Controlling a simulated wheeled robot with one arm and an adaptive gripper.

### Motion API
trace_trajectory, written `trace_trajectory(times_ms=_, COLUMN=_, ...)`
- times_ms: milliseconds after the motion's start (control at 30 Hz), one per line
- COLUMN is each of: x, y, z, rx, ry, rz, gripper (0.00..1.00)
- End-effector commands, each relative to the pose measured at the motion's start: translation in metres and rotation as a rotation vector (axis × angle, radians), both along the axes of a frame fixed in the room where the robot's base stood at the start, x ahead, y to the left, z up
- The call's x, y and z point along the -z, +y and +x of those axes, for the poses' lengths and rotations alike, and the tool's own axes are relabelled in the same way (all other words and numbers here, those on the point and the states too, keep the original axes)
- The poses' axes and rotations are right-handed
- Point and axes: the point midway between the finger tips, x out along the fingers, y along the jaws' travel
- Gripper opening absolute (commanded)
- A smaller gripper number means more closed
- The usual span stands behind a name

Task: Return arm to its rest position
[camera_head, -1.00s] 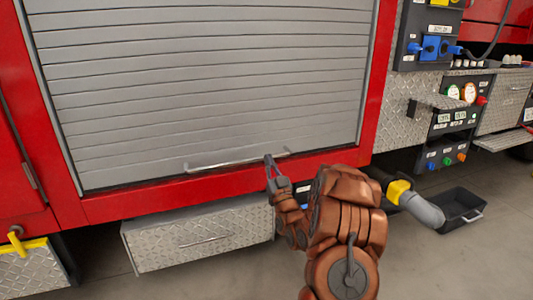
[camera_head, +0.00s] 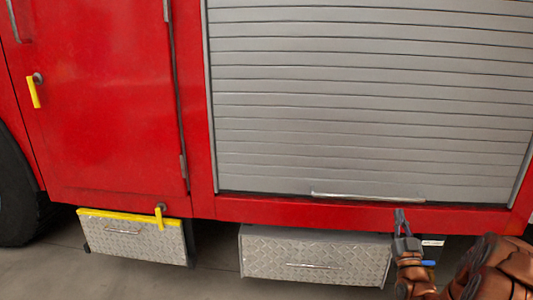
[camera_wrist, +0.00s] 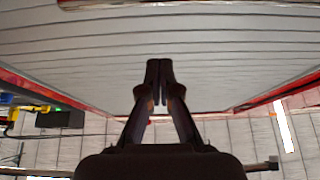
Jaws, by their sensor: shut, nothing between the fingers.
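My gripper (camera_head: 401,222) is at the lower right of the head view, in front of the red sill under the grey roller shutter (camera_head: 370,100). Its fingers point up and are shut with nothing between them. In the wrist view my gripper (camera_wrist: 159,72) shows its two fingertips together in front of the shutter (camera_wrist: 90,50). The shutter is down, and its silver bar handle (camera_head: 367,197) is just above and left of the fingertips in the head view. I cannot tell how far the fingers are from the sill. My brown arm is partly cut off at the right edge.
A red door (camera_head: 110,100) with a yellow handle (camera_head: 33,92) is at the left. A yellow-edged tread-plate box (camera_head: 140,242) and a wider tread-plate box (camera_head: 310,255) hang below the truck body. A wheel (camera_head: 14,195) is at the far left. Bare floor lies below.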

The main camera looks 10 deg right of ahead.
Motion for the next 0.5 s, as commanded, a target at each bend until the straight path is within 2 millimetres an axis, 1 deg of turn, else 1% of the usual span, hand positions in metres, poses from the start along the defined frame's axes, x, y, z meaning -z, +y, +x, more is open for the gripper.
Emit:
trace_trajectory(times_ms=33, x=-0.017, y=0.008, z=0.007, rx=-0.014, ry=0.032, rz=-0.009, gripper=0.0)
trace_trajectory(times_ms=200, x=-0.045, y=0.039, z=0.031, rx=-0.064, ry=0.22, rz=-0.029, gripper=0.0)
trace_trajectory(times_ms=267, x=-0.052, y=0.05, z=0.036, rx=-0.08, ry=0.295, rz=-0.034, gripper=0.0)
trace_trajectory(times_ms=367, x=-0.064, y=0.067, z=0.042, rx=-0.098, ry=0.417, rz=-0.045, gripper=0.0)
trace_trajectory(times_ms=500, x=-0.081, y=0.089, z=0.04, rx=-0.114, ry=0.586, rz=-0.052, gripper=0.0)
